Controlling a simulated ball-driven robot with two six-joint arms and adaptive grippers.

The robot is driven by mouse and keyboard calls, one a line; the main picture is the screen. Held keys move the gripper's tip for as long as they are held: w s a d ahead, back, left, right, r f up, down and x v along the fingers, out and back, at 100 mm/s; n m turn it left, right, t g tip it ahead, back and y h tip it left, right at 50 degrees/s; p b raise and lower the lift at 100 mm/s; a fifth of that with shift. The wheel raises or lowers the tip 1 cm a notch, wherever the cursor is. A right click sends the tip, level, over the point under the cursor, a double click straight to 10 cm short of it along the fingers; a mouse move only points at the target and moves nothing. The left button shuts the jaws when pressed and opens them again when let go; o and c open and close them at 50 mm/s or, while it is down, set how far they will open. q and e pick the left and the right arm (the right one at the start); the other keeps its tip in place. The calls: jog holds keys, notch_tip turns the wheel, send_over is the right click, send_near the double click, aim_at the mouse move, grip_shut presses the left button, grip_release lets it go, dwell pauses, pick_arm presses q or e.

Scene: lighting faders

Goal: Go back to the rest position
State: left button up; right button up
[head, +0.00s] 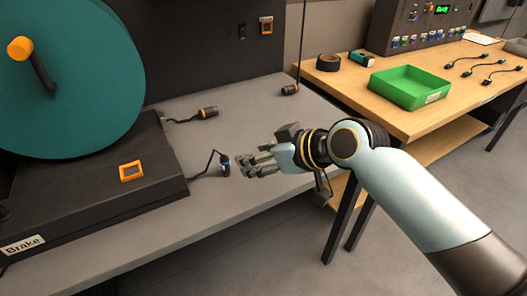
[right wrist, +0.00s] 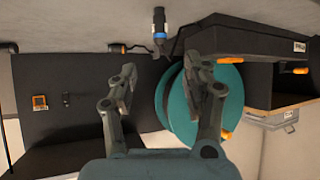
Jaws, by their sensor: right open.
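My right gripper (head: 259,162) is above the grey table (head: 270,105), near its front right part, with its fingers pointing left. It is open and empty. In the right wrist view its two fingers (right wrist: 164,88) stand apart with nothing between them. A dark connector with a blue ring (head: 224,166) stands on the grey table just left of the fingertips, apart from them. It also shows in the right wrist view (right wrist: 159,30), beyond the fingers. My left gripper is in neither view.
A large teal wheel (head: 75,85) with an orange handle stands over a black base labelled "Brake" (head: 100,190). Two more connectors (head: 208,113) (head: 289,89) lie on the grey table. A wooden table (head: 440,105) at right holds a green tray (head: 410,98), tape and cables.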

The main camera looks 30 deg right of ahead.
jog(key=shift+v, duration=0.95)
